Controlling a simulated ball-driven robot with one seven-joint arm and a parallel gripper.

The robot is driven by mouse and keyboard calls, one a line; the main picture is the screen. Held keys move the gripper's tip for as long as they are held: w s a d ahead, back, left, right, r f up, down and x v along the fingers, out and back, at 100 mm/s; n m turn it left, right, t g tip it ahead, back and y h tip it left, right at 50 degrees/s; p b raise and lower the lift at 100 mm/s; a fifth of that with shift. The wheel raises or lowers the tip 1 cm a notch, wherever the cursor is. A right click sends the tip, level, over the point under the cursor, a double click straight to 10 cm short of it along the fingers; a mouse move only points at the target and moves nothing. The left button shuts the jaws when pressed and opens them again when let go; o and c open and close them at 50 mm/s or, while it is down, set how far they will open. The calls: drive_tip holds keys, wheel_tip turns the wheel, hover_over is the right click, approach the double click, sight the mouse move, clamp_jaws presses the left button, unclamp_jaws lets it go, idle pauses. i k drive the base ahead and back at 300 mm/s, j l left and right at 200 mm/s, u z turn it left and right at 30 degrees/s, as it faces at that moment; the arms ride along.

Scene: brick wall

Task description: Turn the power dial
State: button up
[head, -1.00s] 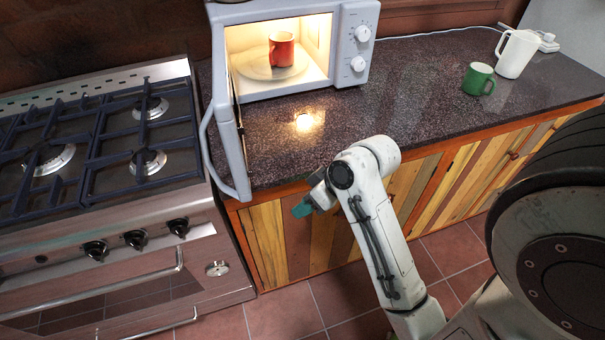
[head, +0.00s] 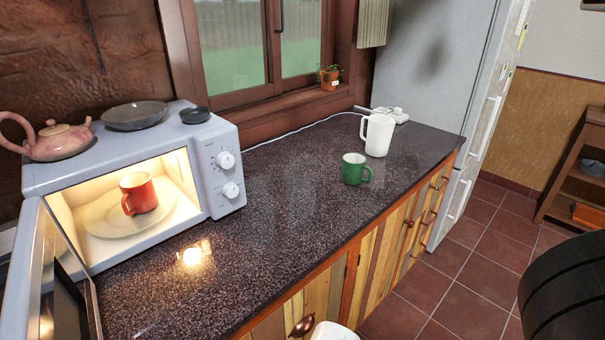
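The white microwave (head: 110,168) stands on the counter at the left with its door (head: 45,275) swung open. Its lit inside holds a red mug (head: 138,193) on the round plate (head: 103,217). Two white dials sit one above the other on its front panel, an upper dial (head: 225,160) and a lower dial (head: 231,190). Marks ring the upper dial; I cannot read any label.
A green mug (head: 355,169) and a white pitcher (head: 378,135) stand on the dark counter (head: 270,235), which is clear in front of the dials. A teapot (head: 58,140), a grey dish (head: 134,115) and a small dark bowl (head: 195,115) sit on top of the microwave.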

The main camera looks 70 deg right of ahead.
sight(229, 190)
drive_tip(key=k+j+z, duration=0.15)
drive_tip(key=z, duration=0.6)
